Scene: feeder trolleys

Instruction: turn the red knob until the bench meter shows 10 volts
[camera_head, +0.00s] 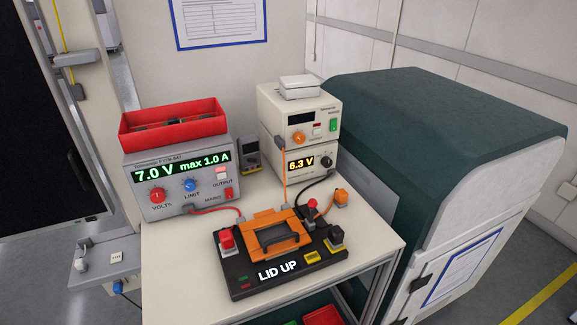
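The red knob (157,196), labelled VOLTS, is on the front of a grey power supply (200,165) at the left of the bench. The supply's green display (181,167) reads 7.0 V max 1.0 A. A blue LIMIT knob (190,185) sits right of the red knob. A cream bench meter (307,163) stands at the back, and its display reads 6.3 V. Neither of my grippers is in view, and nothing touches the red knob.
A black fixture with an orange lid (270,232) shows LID UP, with red and black plugs and cables around it. A red tray (173,127) sits on the supply. A small multimeter (248,154) stands between the instruments. A large green-and-white cabinet (430,140) borders the bench's right.

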